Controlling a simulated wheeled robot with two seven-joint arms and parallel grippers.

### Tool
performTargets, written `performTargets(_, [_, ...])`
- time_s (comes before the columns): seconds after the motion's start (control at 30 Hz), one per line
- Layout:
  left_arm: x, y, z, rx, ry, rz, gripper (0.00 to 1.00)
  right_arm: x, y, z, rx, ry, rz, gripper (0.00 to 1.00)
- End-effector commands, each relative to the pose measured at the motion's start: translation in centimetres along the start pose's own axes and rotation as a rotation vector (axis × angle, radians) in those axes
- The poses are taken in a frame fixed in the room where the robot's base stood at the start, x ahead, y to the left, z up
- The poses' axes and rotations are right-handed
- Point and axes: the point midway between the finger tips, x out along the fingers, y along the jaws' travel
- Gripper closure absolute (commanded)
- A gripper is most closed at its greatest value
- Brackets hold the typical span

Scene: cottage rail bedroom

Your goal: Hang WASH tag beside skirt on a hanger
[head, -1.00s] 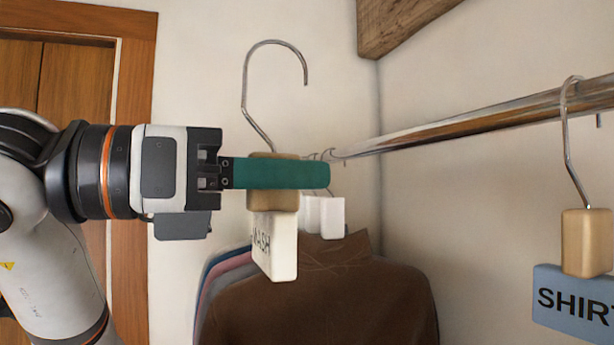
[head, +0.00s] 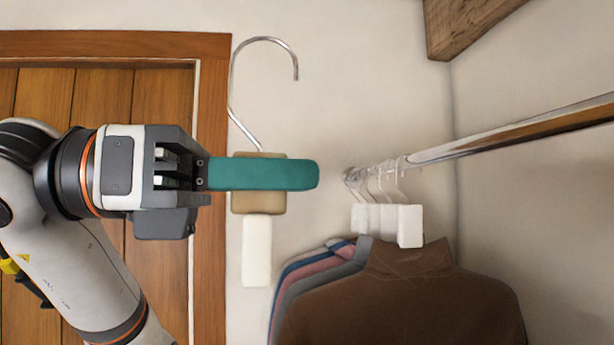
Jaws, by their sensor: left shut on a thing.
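My left gripper (head: 305,175) has green fingers and is shut on the wooden block (head: 259,203) of the WASH tag. The tag's wire hook (head: 236,85) rises above the fingers, with its open end to the right. The tag's cream plate (head: 257,250) hangs below the block, seen nearly edge-on, so its lettering is hidden. The tag is held in the air left of the rail (head: 520,133), apart from it. No skirt can be made out. My right gripper is not in view.
Several white hangers (head: 409,226) hang at the rail's far end. They carry a brown garment (head: 400,295) in front and grey, pink and blue ones behind. A wooden beam (head: 465,25) is above the rail. A wooden door (head: 100,110) stands behind my left arm.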

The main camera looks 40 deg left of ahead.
Motion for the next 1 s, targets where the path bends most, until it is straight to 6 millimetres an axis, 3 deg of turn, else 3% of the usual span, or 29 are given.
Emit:
performTargets(0.6, [-4.9, 0.0, -0.2, -0.002, 0.001, -0.001, 1.0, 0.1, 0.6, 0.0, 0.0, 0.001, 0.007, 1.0])
performTargets(1.0, [-6.2, 0.0, -0.1, -0.001, 0.001, 0.001, 1.0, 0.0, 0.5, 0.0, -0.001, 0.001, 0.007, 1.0])
